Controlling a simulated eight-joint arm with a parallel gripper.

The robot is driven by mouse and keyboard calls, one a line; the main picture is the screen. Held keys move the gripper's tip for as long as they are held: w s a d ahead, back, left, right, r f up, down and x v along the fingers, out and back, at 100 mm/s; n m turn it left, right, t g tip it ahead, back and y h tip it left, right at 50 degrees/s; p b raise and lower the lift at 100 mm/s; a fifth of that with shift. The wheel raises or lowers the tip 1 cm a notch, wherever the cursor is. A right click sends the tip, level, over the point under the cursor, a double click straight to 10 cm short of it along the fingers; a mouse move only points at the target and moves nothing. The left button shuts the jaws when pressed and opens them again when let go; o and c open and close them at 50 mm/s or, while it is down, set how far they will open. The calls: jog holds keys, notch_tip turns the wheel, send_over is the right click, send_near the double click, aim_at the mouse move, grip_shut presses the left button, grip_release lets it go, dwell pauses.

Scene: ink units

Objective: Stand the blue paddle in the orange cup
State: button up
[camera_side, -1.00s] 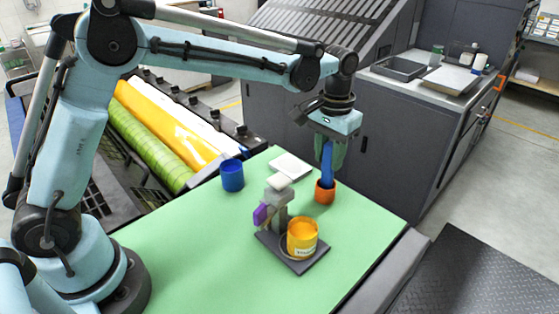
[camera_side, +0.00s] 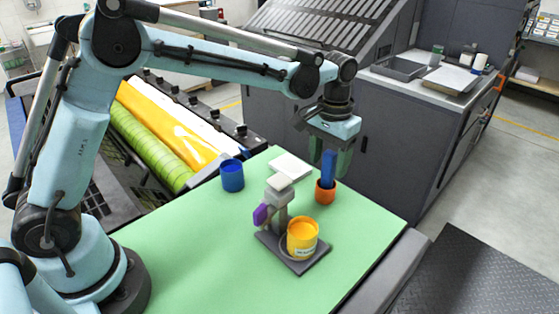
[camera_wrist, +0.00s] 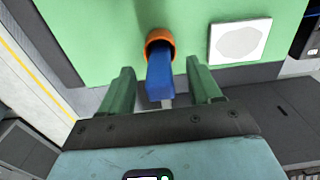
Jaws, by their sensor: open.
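The blue paddle (camera_side: 328,168) stands upright in the orange cup (camera_side: 326,193) on the green table, its lower end inside the cup. My gripper (camera_side: 329,170) is open around the upper part of the paddle, with a green finger on each side. In the wrist view the paddle (camera_wrist: 160,78) lies between the spread fingers (camera_wrist: 162,85), with gaps on both sides. The orange cup's rim (camera_wrist: 160,37) shows around the paddle there. The paddle's foot inside the cup is hidden.
A blue cup (camera_side: 232,177) stands left of the orange cup. A yellow pot (camera_side: 302,238) sits on a dark stand (camera_side: 300,268) in front, with a purple part (camera_side: 261,214) beside it. A white square pad (camera_side: 290,166) lies behind. The table's front left is clear.

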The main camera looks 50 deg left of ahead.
jog(key=shift+r, duration=0.1)
notch_tip(320, 180, up, 12)
dwell(0.5)
jog(key=s+a+f+t, duration=0.3)
jog(key=s+a, duration=0.2)
jog(key=s, duration=0.4)
jog(key=s+a+f+t, duration=0.4)
jog(key=s+a, duration=0.1)
jog(key=s, duration=0.4)
jog(key=shift+a+f, duration=0.15)
jog(key=shift+a, duration=0.05)
jog(key=shift+s, duration=0.1)
dwell(0.4)
